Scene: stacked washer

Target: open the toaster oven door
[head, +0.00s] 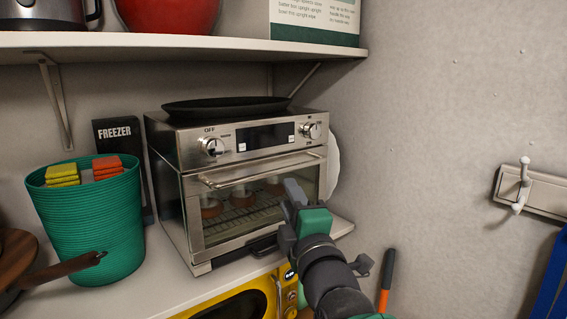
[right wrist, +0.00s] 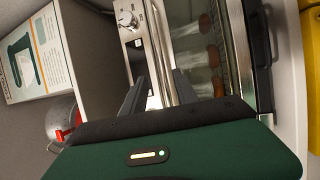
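The toaster oven (head: 245,185) is silver and stands on the lower shelf. Its glass door (head: 240,208) looks shut, with a horizontal bar handle (head: 255,170) along its top. Several cups or jars show behind the glass. My right gripper (head: 292,190) is in front of the right half of the door, a little below the handle in the picture. In the right wrist view my right gripper (right wrist: 162,78) has its fingers apart, with the handle (right wrist: 156,45) running between their tips; I cannot tell whether they touch it. My left gripper is not in view.
A black pan (head: 225,106) lies on top of the oven. A green basket (head: 95,220) with sponges and a dark FREEZER box (head: 118,140) stand left of it. An upper shelf (head: 180,44) overhangs. A yellow appliance (head: 240,303) is below. A wall (head: 430,140) bounds the right.

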